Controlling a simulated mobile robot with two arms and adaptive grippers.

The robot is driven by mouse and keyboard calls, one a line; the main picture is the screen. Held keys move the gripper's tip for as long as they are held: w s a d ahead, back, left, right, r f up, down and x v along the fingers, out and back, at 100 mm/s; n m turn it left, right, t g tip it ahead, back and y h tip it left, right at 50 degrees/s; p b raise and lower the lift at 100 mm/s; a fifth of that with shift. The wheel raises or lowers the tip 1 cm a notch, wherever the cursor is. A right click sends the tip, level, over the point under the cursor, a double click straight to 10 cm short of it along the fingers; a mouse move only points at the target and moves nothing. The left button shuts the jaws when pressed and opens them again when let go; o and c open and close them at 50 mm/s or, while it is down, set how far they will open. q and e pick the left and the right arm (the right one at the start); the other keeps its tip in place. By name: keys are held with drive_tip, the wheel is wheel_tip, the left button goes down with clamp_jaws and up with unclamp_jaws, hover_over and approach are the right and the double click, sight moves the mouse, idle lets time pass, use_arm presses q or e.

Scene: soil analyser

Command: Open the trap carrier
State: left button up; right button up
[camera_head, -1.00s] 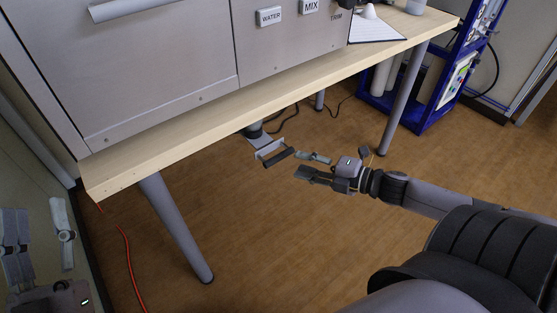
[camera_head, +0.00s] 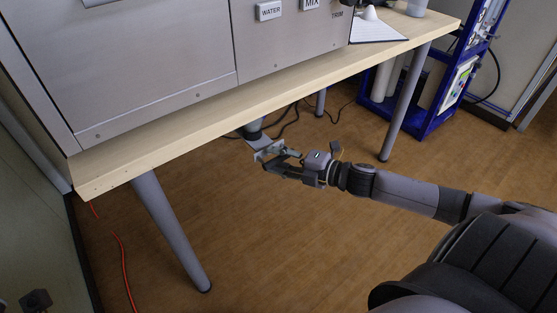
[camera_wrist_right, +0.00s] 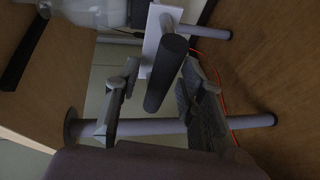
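The trap carrier (camera_head: 256,140) hangs under the table, with a pale plate and a dark bar handle. In the right wrist view its white plate (camera_wrist_right: 152,38) is at the top and its dark cylindrical handle (camera_wrist_right: 167,75) points toward the camera. My right gripper (camera_head: 268,161) is at the handle, and its fingers hide much of it in the head view. In the right wrist view my right gripper (camera_wrist_right: 160,78) is open, with one finger on each side of the handle and visible gaps. The left gripper's fingers are out of view.
The wooden tabletop (camera_head: 200,122) is just above the carrier. Grey table legs (camera_head: 172,232) stand left and right. A blue rack (camera_head: 437,118) stands at the right, and a red cable (camera_head: 124,262) lies at the left. The floor in front is clear.

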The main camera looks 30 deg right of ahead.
drive_tip(key=shift+c, duration=0.3)
clamp_jaws()
idle(0.6)
